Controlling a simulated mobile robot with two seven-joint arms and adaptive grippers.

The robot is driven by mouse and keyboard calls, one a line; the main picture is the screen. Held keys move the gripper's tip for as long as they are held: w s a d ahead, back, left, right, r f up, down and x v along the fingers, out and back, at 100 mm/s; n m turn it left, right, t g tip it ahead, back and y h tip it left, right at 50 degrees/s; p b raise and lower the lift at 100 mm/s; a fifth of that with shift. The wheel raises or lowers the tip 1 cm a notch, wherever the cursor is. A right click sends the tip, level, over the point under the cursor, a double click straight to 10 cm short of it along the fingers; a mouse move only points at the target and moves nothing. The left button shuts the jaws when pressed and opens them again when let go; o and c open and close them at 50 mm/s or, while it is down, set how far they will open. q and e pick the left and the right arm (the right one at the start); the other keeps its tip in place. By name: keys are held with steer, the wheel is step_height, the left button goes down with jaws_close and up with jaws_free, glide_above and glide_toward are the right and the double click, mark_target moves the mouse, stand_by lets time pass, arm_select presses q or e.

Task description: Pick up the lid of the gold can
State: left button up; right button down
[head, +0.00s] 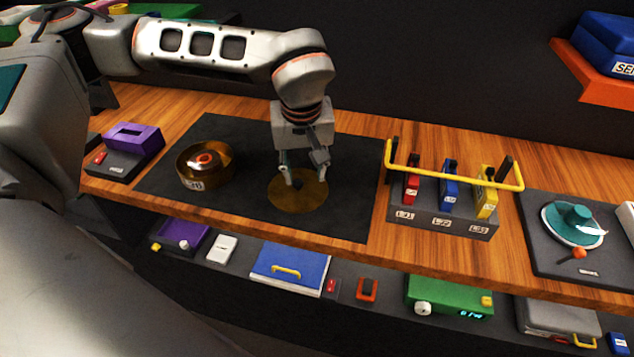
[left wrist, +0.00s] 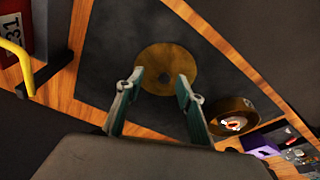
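The gold lid (head: 298,199) is a flat round disc lying on the black mat (head: 235,203), to the right of the open gold can (head: 196,183). The can has an orange-red round thing inside. My left gripper (head: 303,180) points down over the lid, with its two fingers apart. In the left wrist view the fingers (left wrist: 160,82) overlap the near part of the lid (left wrist: 168,65), and nothing is visibly gripped between them. I cannot tell whether the fingertips touch the lid. The can (left wrist: 232,103) also shows there at the right. My right gripper is not in view.
A rack with a yellow rail (head: 455,172) and red, blue and yellow pieces stands right of the mat. A purple device (head: 134,140) stands at the left. A teal round device (head: 572,222) is at the far right. A lower shelf holds several items.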

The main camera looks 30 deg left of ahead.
mark_target(298, 182)
arm_select(q)
steer(key=w+a+f, duration=0.1)
steer(key=f, duration=0.1)
steer(key=a+f, duration=0.1)
steer(key=f, duration=0.1)
steer(key=w+a+f, duration=0.1)
steer(key=f, duration=0.1)
steer(key=shift+w+a+f+p, duration=0.2)
steer(key=shift+w+a+p, duration=0.1)
jaws_close()
